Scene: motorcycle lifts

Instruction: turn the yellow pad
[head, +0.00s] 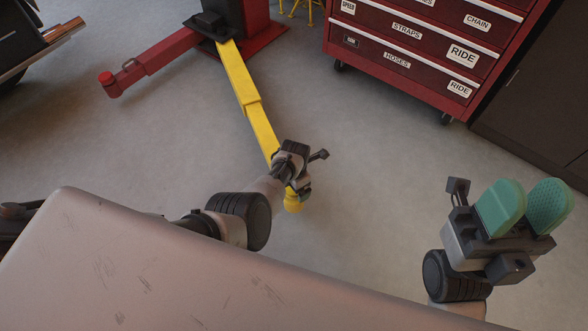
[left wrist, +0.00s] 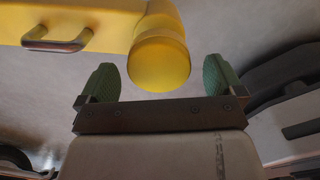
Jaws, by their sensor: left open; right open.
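The yellow pad (left wrist: 160,62) is a round knob at the end of the yellow lift arm (head: 244,88). In the head view only a small part of the pad (head: 293,205) shows below my left gripper (head: 298,190), whose fingers are mostly hidden there. In the left wrist view my left gripper (left wrist: 162,82) is open. Its two green fingers stand on either side of the pad's lower end, with a gap on each side. My right gripper (head: 524,208) is open and empty at the right of the head view, far from the pad.
A red lift arm (head: 150,62) reaches left from the lift post. A metal handle (left wrist: 58,40) sits on the yellow arm near the pad. A red tool chest (head: 410,50) on casters stands at the back right, beside a dark cabinet (head: 530,100). The grey floor between is clear.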

